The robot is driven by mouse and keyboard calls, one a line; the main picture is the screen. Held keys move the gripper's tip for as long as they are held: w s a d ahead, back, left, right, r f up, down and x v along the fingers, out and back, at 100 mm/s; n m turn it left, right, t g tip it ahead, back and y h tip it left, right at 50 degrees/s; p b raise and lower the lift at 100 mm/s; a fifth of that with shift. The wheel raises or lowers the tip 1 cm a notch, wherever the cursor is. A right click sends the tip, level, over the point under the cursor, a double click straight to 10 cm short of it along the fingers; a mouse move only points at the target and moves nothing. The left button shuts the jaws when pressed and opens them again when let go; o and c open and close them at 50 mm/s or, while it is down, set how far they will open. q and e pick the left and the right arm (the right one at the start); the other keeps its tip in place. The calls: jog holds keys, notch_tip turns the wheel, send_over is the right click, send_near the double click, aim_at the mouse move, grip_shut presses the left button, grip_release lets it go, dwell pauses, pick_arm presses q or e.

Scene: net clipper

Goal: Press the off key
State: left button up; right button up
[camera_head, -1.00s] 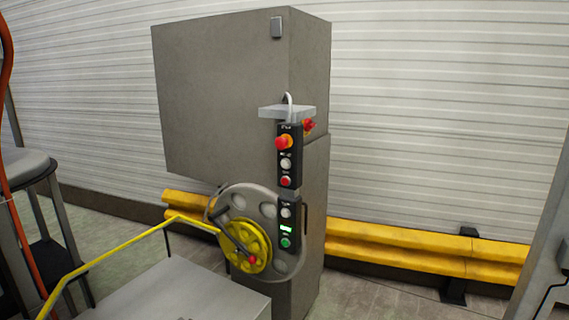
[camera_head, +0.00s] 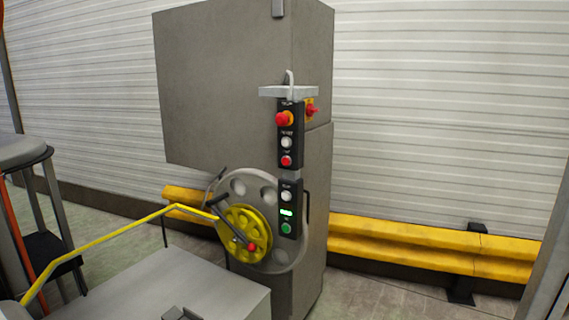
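A black control panel (camera_head: 291,157) hangs on the front corner of a tall grey cabinet (camera_head: 228,90). The labels are too small to read, so I cannot tell which one is marked off. Neither of my grippers is in view, and nothing touches the panel.
Left of the lower panel is a grey disc with a yellow wheel and crank (camera_head: 246,236). A yellow rail (camera_head: 120,236) and a low grey top (camera_head: 185,285) stand in front. A yellow guard barrier (camera_head: 430,245) runs behind. Bare floor lies at right.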

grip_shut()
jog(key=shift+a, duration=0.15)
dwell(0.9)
